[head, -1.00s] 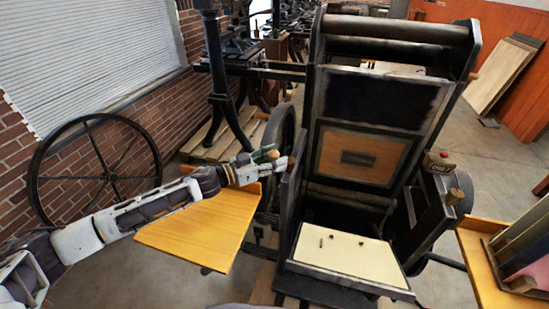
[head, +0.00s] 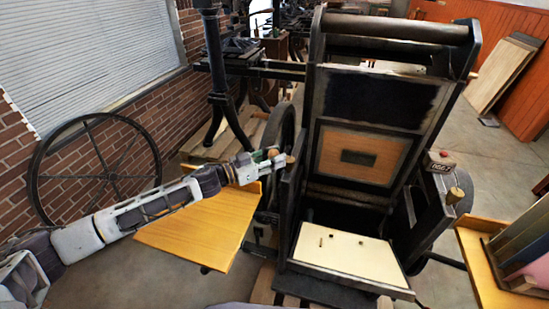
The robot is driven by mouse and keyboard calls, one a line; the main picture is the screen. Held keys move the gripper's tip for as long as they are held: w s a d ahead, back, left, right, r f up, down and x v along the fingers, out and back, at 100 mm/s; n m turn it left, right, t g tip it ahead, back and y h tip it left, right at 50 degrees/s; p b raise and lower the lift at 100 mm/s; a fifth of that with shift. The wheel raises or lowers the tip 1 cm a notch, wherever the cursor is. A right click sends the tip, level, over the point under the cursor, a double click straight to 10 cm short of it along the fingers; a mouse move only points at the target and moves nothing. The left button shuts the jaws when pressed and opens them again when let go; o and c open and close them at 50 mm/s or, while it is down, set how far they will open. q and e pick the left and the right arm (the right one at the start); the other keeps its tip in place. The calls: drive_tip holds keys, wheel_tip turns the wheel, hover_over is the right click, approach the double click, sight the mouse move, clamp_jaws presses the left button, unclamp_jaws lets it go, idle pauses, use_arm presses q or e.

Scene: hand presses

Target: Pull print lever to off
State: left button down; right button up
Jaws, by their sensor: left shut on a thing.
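The printing press (head: 365,100) stands in the middle of the head view, with a dark upright frame and a pale platen board (head: 342,246) low at its front. My left gripper (head: 283,160) reaches in from the left to the press's left side. It is shut on the print lever, whose wooden knob (head: 272,153) shows at the fingertips. The rest of the lever is mostly hidden behind the gripper and the press side. My right gripper is not in view.
A wooden side table (head: 205,228) lies under my left forearm. Another wooden shelf (head: 478,260) with coloured boards is at the right. A large spoked wheel (head: 95,175) leans by the brick wall. A counter box (head: 440,162) sits on the press's right side.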

use_arm(q)
drive_tip(key=s+a+f+m+t+h+b, duration=0.1)
drive_tip(key=s+f+m+h+b, duration=0.1)
drive_tip(key=s+b, duration=0.7)
drive_tip(key=shift+a+f+m+h+b, duration=0.3)
drive_tip(key=shift+a+m+h+b, duration=0.1)
drive_tip(key=shift+m+b, duration=0.35)
drive_tip(key=c, duration=1.5)
unclamp_jaws()
drive_tip(key=shift+c, duration=0.2)
drive_tip(key=o, duration=0.5)
drive_tip(key=shift+c, duration=0.2)
drive_tip(key=shift+r, duration=0.1)
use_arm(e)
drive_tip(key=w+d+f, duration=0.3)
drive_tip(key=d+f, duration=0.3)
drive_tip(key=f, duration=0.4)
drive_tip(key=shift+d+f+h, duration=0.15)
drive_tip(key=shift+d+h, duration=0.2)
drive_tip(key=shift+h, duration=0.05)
use_arm(q)
drive_tip(key=shift+a, duration=0.15)
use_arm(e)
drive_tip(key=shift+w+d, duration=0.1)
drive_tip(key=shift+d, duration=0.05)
